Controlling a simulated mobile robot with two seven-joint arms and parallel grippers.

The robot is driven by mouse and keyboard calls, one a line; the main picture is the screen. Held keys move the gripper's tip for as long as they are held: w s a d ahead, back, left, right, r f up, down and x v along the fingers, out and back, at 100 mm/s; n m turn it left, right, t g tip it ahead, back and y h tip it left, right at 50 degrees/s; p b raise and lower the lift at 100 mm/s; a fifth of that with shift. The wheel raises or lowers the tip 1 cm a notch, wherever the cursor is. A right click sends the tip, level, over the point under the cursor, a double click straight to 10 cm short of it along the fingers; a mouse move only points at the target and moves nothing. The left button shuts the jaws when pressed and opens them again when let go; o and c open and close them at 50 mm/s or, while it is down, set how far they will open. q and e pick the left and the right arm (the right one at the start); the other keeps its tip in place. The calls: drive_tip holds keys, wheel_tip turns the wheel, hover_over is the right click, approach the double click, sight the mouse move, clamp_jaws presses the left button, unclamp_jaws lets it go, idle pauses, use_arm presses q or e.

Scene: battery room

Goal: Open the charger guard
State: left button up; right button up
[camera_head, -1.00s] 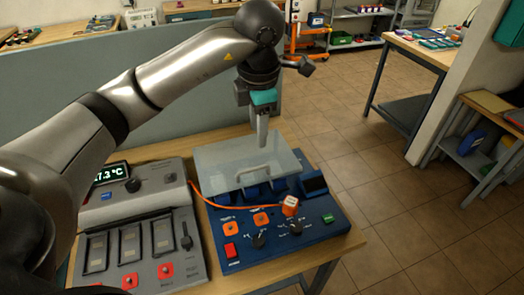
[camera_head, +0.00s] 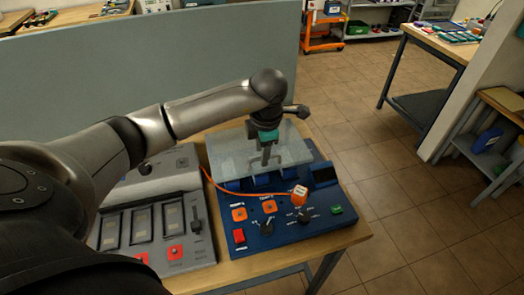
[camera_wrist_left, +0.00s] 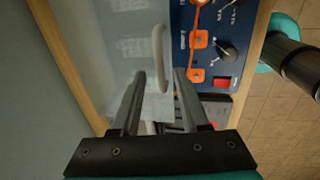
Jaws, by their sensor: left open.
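The charger guard (camera_head: 228,154) is a clear, greyish panel lying over the back part of the blue charger (camera_head: 322,222). It looks down, with blue shapes showing beneath its front edge. It also shows in the left wrist view (camera_wrist_left: 115,40). Its pale bar handle (camera_wrist_left: 158,45) stands near the front edge. My left gripper (camera_head: 265,156) is open, pointing down at the handle. In the left wrist view my fingertips (camera_wrist_left: 160,75) are either side of the handle's near end; I cannot tell whether they touch it.
An orange cable runs across the charger to an orange-and-white plug (camera_head: 299,195). A grey device (camera_head: 165,245) with several slots stands left of the charger on the wooden bench (camera_head: 330,250). A grey-green partition (camera_head: 150,70) rises behind. Open floor lies to the right.

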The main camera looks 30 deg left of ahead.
use_arm(q)
drive_tip(key=shift+f, duration=0.4)
drive_tip(key=shift+c, duration=0.2)
clamp_jaws()
idle(1.0)
